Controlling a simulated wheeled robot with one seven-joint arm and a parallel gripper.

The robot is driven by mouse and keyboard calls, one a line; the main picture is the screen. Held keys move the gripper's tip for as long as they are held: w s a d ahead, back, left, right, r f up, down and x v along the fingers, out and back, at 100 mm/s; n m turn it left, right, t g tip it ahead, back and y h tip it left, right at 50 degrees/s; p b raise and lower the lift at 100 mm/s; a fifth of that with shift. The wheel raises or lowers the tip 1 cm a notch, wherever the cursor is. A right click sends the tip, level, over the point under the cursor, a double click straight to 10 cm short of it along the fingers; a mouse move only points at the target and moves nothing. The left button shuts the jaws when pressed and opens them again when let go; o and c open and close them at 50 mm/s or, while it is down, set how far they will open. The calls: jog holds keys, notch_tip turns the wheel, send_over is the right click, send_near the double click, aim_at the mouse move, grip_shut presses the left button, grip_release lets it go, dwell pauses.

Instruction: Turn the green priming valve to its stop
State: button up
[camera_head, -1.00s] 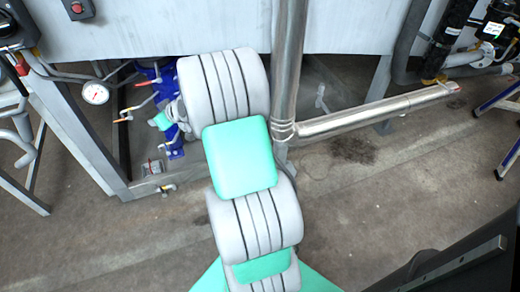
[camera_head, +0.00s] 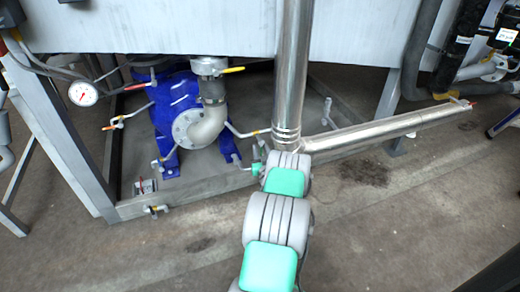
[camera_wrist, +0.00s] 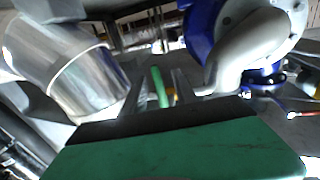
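The green valve handle (camera_wrist: 160,88) shows in the wrist view as a slim upright bar just beyond my gripper's palm. My gripper (camera_wrist: 156,78) has a grey finger on each side of it, with gaps visible, so the fingers look open around the handle and not closed on it. Whether either finger touches it cannot be told. In the head view my gripper (camera_head: 256,160) is low beside the steel pipe's elbow, mostly hidden by my wrist. The valve is too small and covered there to make out clearly.
A thick steel pipe (camera_head: 292,75) stands close by and bends right along the floor. A blue pump (camera_head: 178,110) with a grey elbow pipe is to the left, with several small coloured levers. A gauge (camera_head: 83,94) hangs at far left. The floor in front is clear.

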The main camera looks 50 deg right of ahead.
jog(key=shift+x, duration=1.1)
grip_shut()
dwell(0.6)
